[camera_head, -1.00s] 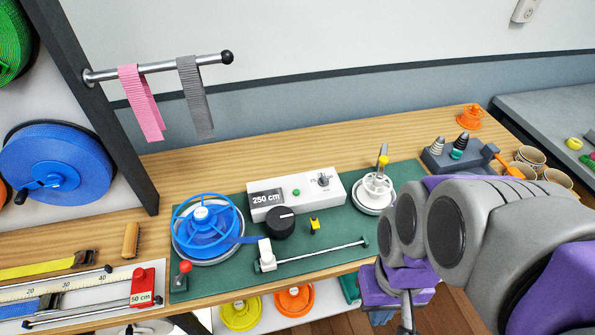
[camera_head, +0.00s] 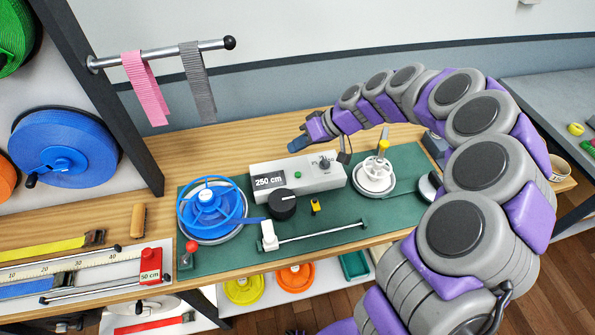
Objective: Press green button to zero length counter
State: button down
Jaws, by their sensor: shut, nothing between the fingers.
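The white length counter box (camera_head: 325,177) stands on the green mat, and its display (camera_head: 268,181) reads 250 cm. The green button (camera_head: 297,175) is a small round dot on the box's front, right of the display. My gripper (camera_head: 296,146) is shut and empty. It hangs above and behind the box, slightly above the button in the picture, and appears apart from it. Its fingertips are small and dark here. My arm hides part of the bench's right side.
A black knob (camera_head: 282,204) sits in front of the box. A blue reel (camera_head: 211,205) stands left of it, and a white spool holder (camera_head: 374,174) stands right. A metal rod (camera_head: 322,232) lies in front. Pink (camera_head: 145,88) and grey (camera_head: 197,82) straps hang from a wall bar.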

jog(key=shift+w+d+f, duration=0.25)
jog(key=shift+w+f, duration=0.2)
jog(key=shift+w, duration=0.15)
jog(key=shift+w+d+f, duration=0.25)
jog(key=shift+w+f, duration=0.15)
jog(key=shift+w, duration=0.15)
jog(key=shift+f, duration=0.1)
jog(key=b, duration=0.2)
send_over(301, 175)
notch_tip(301, 175, down, 7)
jog(key=shift+w+f, duration=0.15)
jog(key=shift+f, duration=0.05)
jog(key=shift+f+b, duration=0.6)
jog(key=shift+f, duration=0.15)
dwell(0.9)
jog(key=shift+f+b, duration=0.2)
jog(key=shift+b, duration=0.35)
